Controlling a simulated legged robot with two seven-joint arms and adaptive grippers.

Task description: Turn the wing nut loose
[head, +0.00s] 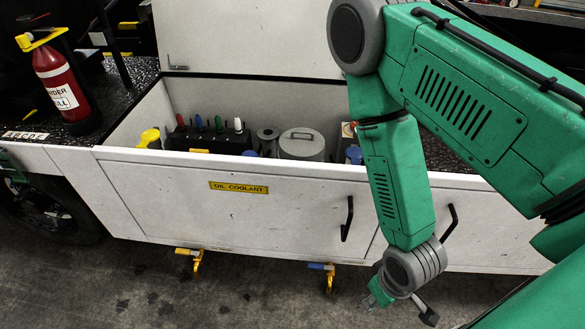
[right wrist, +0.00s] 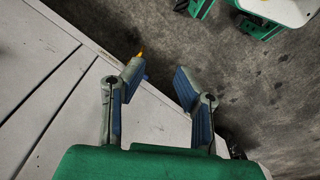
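I cannot make out a wing nut for certain in either view. The open white bin (head: 130,180) labelled "OIL COOLANT" holds a grey round canister (head: 302,146) with a dark handle on its lid, and a smaller grey cylinder (head: 267,138) beside it. My right gripper (head: 400,308) hangs low in front of the bin's front panel, over the floor. In the right wrist view it (right wrist: 158,78) has its two fingers spread, with nothing between them. My left gripper is not in view.
A yellow valve (head: 190,253) and a blue-and-yellow valve (head: 325,270) hang below the panel. Black handles (head: 347,219) stick out from it. A red bottle (head: 64,85) stands at the left. Bare floor (head: 130,290) lies in front.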

